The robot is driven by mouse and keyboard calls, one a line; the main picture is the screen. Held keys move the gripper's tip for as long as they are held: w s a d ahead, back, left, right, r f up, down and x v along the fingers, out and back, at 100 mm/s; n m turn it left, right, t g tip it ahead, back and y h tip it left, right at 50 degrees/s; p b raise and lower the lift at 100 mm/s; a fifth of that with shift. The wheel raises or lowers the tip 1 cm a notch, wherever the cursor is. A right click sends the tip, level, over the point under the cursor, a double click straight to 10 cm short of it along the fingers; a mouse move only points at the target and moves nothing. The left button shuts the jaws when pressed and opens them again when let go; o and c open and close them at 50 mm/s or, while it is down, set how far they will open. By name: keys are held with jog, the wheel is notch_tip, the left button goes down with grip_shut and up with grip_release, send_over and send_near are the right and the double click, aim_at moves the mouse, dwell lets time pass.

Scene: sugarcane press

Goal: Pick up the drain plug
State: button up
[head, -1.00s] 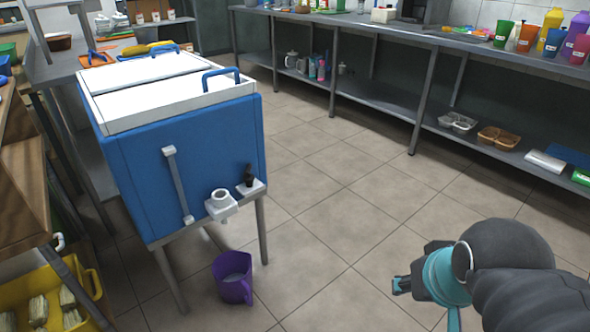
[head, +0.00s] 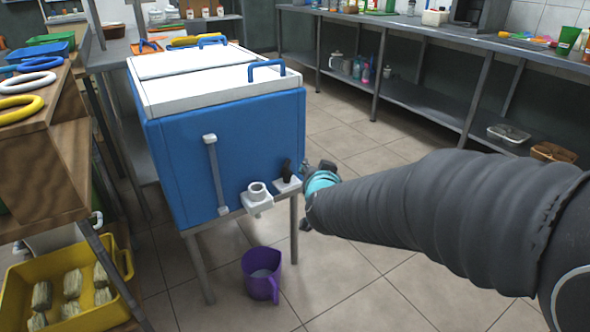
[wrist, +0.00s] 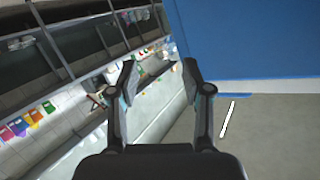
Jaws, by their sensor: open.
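The drain plug (head: 287,169) looks like a small dark stopper. It stands upright on a small white ledge (head: 288,186) at the front right corner of the blue cooler (head: 240,150). A white round drain spout (head: 257,192) sits on a bracket just left of it. My gripper (head: 312,190) is right of the plug in the head view, close to the cooler's corner and partly hidden by my arm. In the wrist view my gripper (wrist: 159,72) is open with nothing between its fingers. The cooler's blue side fills that view's upper right; the plug does not show there.
A purple jug (head: 262,275) stands on the floor below the spout. A yellow crate (head: 20,295) with pale bundles is at lower left, beside a wooden shelf (head: 75,150). A long steel counter (head: 420,32) runs along the back right. The tiled floor between is clear.

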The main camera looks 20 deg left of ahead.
jog(key=a+f+t+h, duration=0.1)
jog(key=a+f+t, duration=0.1)
jog(key=a+f, duration=0.3)
jog(key=m+t+h+b, duration=0.1)
jog(key=m+t+h, duration=0.1)
send_near(284, 171)
jog(key=shift+h, duration=0.3)
jog(key=w, duration=0.5)
jog(key=shift+a, duration=0.25)
jog(key=shift+w+a+f, duration=0.1)
jog(key=shift+w+a, duration=0.1)
jog(key=shift+w, duration=1.2)
jog(key=shift+w+a+f, duration=0.1)
jog(key=shift+w+a, duration=0.05)
jog(key=shift+w, duration=1.2)
grip_shut()
